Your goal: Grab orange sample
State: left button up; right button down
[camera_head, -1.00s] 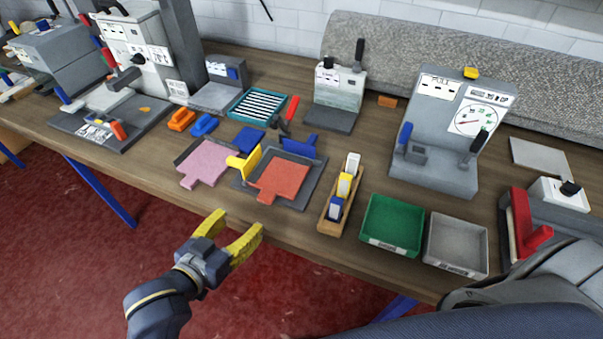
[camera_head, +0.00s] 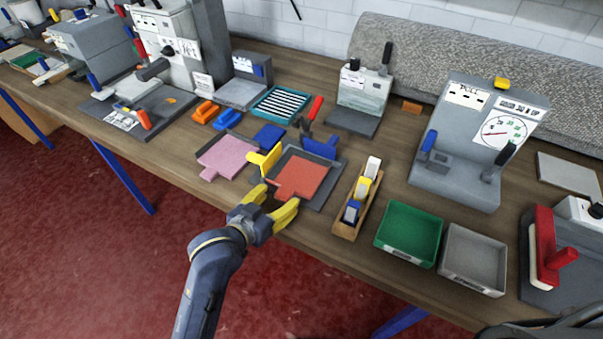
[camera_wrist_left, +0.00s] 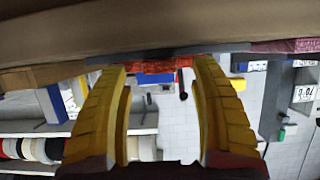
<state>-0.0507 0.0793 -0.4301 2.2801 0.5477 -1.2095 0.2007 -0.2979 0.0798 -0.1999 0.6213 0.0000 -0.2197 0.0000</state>
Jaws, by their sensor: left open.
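The orange sample (camera_head: 299,176) is a flat orange-red square with a tab on its near side. It lies in a dark grey tray (camera_head: 327,192) near the table's front edge. My left gripper (camera_head: 274,199) is open and empty, with its yellow fingers just in front of the sample's tab. In the left wrist view the sample's orange edge (camera_wrist_left: 160,66) shows between the two open fingers (camera_wrist_left: 162,90), ahead of the tips. I cannot tell whether a finger touches it. My right gripper is not in view.
A yellow plate (camera_head: 266,161) stands upright left of the sample, and a blue one (camera_head: 319,149) behind it. A pink sample (camera_head: 229,157) lies to the left. A wooden holder (camera_head: 347,228), a green bin (camera_head: 409,234) and a grey bin (camera_head: 473,260) stand to the right.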

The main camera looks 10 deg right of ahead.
aim_at(296, 177)
pick_arm(q)
jog(key=shift+x, duration=1.1)
jog(key=c, duration=1.3)
grip_shut()
jog(key=shift+r, duration=0.1)
